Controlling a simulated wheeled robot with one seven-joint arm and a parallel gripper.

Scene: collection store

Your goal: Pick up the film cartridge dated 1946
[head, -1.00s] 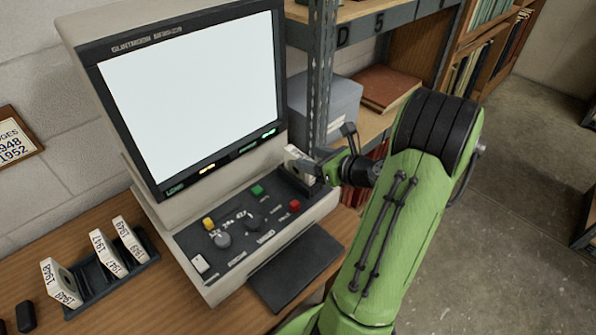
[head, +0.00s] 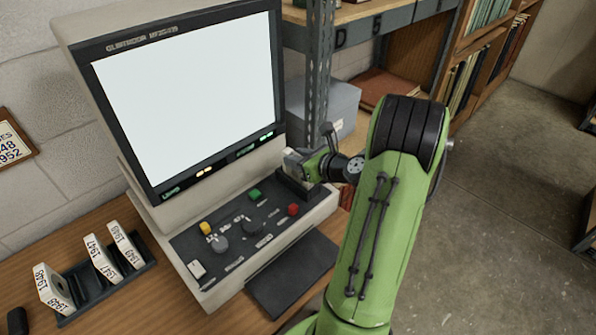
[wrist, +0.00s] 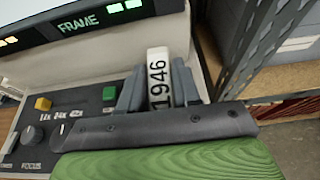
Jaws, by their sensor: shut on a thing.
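The film cartridge dated 1946 (wrist: 158,80) is white with black digits and stands upright between the fingers in the wrist view. My gripper (head: 297,163) is shut on it at the right end of the reader's control panel. In the head view the cartridge is mostly hidden by my gripper, with a pale part showing above a dark slot block (head: 297,186). I cannot tell whether its lower end is still inside the slot.
The microfilm reader (head: 185,95) has a lit blank screen and coloured buttons. A metal shelf post (head: 318,90) stands close behind my gripper.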

